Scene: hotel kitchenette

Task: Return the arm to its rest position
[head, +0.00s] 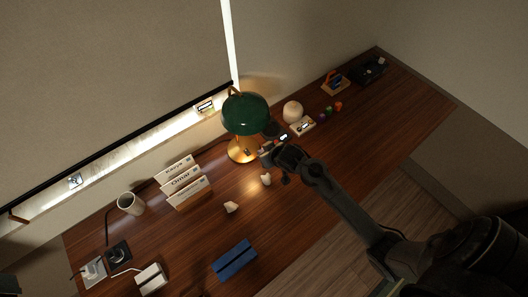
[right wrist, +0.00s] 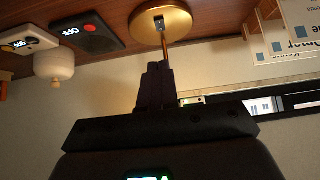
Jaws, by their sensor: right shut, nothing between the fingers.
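My right arm (head: 345,205) reaches in from the lower right over the wooden desk. My right gripper (head: 266,152) is beside the stem and brass base of the green desk lamp (head: 246,113). In the right wrist view the shut fingers (right wrist: 155,85) show dark and upright, with nothing between them. The lamp's round brass base (right wrist: 160,22) appears just beyond the fingertips there, with the picture upside down. I cannot tell whether the fingers touch the lamp. My left gripper is not in view.
A dark box reading OFF (right wrist: 87,35) and a white box with coloured buttons (right wrist: 28,39) are near the gripper. White folders (head: 183,183), a mug (head: 130,203), a blue object (head: 234,260) and small pale pieces (head: 231,207) lie left and nearer. The desk's right front is clear.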

